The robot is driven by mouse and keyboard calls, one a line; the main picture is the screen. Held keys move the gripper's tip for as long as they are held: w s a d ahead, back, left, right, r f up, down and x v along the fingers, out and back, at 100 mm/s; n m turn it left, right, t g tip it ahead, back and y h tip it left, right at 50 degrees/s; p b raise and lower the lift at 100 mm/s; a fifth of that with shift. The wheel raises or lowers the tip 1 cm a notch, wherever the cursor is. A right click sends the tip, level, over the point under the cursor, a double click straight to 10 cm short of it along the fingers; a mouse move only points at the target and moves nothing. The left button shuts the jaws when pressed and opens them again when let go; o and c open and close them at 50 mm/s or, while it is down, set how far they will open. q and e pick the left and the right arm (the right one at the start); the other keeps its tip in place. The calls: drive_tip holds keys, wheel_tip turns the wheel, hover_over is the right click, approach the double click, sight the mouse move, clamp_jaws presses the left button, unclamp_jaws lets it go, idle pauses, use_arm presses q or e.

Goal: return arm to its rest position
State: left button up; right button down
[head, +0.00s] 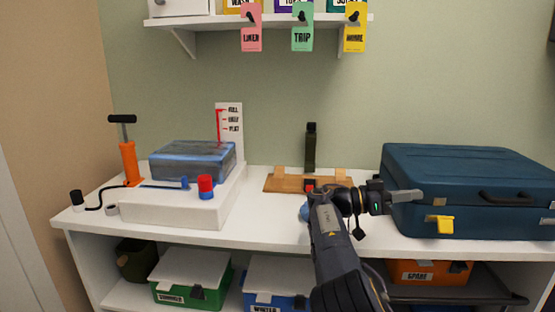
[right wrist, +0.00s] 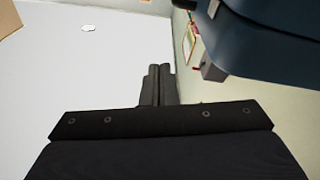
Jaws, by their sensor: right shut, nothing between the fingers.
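My right arm reaches up from the bottom of the head view over the white counter (head: 275,225). My right gripper (head: 405,195) is shut and empty, its fingers pointing right in front of the blue suitcase (head: 460,170). In the right wrist view the closed fingers (right wrist: 158,85) lie together, with the suitcase (right wrist: 265,45) at the upper right. I cannot tell whether the fingers touch the suitcase. My left gripper is not in view.
An orange pump (head: 130,163), a blue clear-topped box (head: 190,160) and a red-and-blue cap (head: 205,187) are at the left. A wooden board (head: 285,184) lies at the back centre. Hanging tags (head: 302,35) line the shelf above. Labelled bins (head: 190,278) stand below.

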drive_tip(key=s+d+f+n+g+y, duration=0.1)
drive_tip(key=s+d+f+y, duration=0.15)
drive_tip(key=d, duration=0.25)
drive_tip(key=s+d+f+n+y, duration=0.1)
drive_tip(key=s+d+f+y, duration=0.15)
drive_tip(key=d, duration=0.25)
drive_tip(key=s+d+f+n+t+y, duration=0.2)
drive_tip(key=s+d+f+n+y, duration=0.15)
drive_tip(key=s+f+y, duration=0.7)
drive_tip(key=s+a+f+n+t+y, duration=0.25)
drive_tip(key=s+a+n+y, duration=0.2)
drive_tip(key=s+a, duration=0.75)
drive_tip(key=s+a+f+n+t+y, duration=0.2)
drive_tip(key=s+a+n+t+y, duration=0.25)
drive_tip(key=s+a, duration=0.7)
wheel_tip(320, 180, up, 32)
drive_tip(key=p, duration=3.1)
drive_tip(key=shift+w+a+r+h+p, duration=0.15)
drive_tip(key=shift+w+h+p, duration=0.2)
drive_tip(key=shift+h, duration=0.1)
